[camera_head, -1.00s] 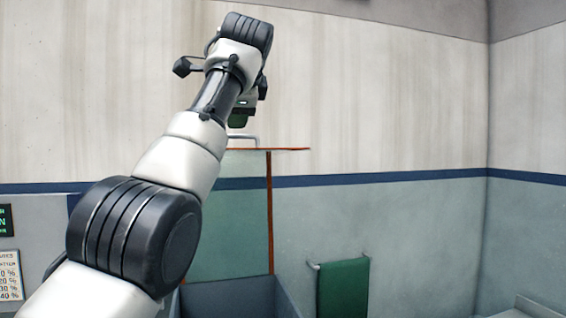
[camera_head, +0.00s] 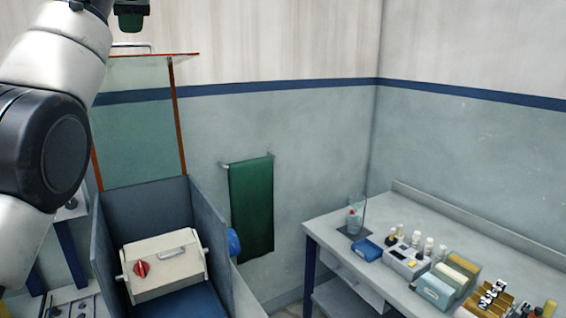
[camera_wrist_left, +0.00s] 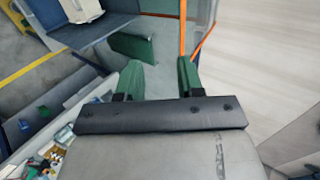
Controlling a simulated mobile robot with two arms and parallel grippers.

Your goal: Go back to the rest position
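My left arm comes in from the left in the head view, raised in front of the wall. The green-tipped end of my left gripper (camera_head: 131,14) shows at the top edge, partly cut off, above the clear orange-edged panel (camera_head: 140,120). In the left wrist view my left gripper (camera_wrist_left: 159,78) has its two green fingers well apart, with nothing between them. My right gripper is in neither view.
Below the panel, a blue open box (camera_head: 213,240) holds a cream case (camera_head: 165,270) with a red knob. A green towel (camera_head: 251,210) hangs on the wall. A grey table (camera_head: 330,227) at right carries bottles, racks and a glass. Floor shows little.

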